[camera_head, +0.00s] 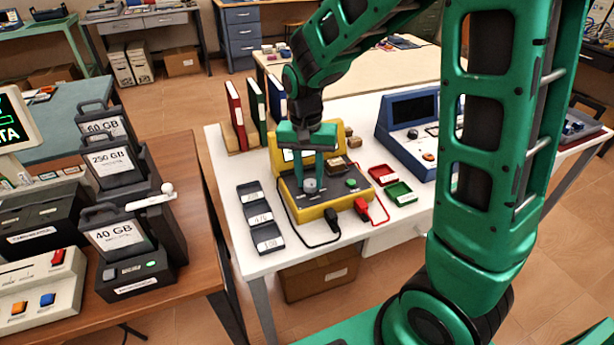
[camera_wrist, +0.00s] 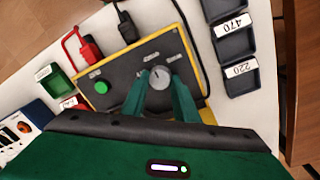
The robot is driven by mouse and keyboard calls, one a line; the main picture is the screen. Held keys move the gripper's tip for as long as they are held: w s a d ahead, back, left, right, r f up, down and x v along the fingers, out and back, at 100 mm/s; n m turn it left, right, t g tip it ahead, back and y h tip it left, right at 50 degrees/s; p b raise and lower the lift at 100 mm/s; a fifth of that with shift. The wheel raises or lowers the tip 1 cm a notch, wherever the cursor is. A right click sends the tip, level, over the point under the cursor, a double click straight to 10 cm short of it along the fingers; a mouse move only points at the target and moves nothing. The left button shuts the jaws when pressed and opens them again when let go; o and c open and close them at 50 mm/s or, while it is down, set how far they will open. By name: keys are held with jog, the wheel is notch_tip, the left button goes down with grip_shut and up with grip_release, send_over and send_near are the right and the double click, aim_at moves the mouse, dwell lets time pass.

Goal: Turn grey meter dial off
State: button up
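The yellow-and-dark meter (camera_head: 330,205) lies on the white table, its top panel facing up. The grey dial (camera_wrist: 160,77) is on that panel, with a pointer mark and small labels around it, too blurred to read. It also shows in the head view (camera_head: 310,185). My gripper (camera_wrist: 161,82) is over the panel with one green finger on each side of the dial. The fingers stand apart, with what look like slight gaps to the dial; contact is not clear. In the head view my gripper (camera_head: 309,177) points down at the dial.
A green button (camera_wrist: 101,88) sits beside the dial. Black (camera_head: 332,219) and red (camera_head: 361,209) plugs with cables are at the meter's front edge. Labelled dark trays (camera_head: 260,218) lie left, red (camera_head: 382,175) and green (camera_head: 399,192) trays right. A blue instrument (camera_head: 409,133) stands behind right.

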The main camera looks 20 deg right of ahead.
aim_at(307, 183)
jog(key=shift+n, duration=0.4)
jog(key=n, duration=0.3)
jog(key=shift+a+n, duration=0.1)
jog(key=shift+n, duration=0.2)
jog(key=shift+n+t, duration=0.3)
jog(key=shift+n, duration=1.9)
jog(key=o, duration=1.1)
jog(key=shift+c, duration=0.2)
notch_tip(307, 183, up, 11)
jog(key=shift+a, duration=0.3)
jog(key=shift+f, duration=0.1)
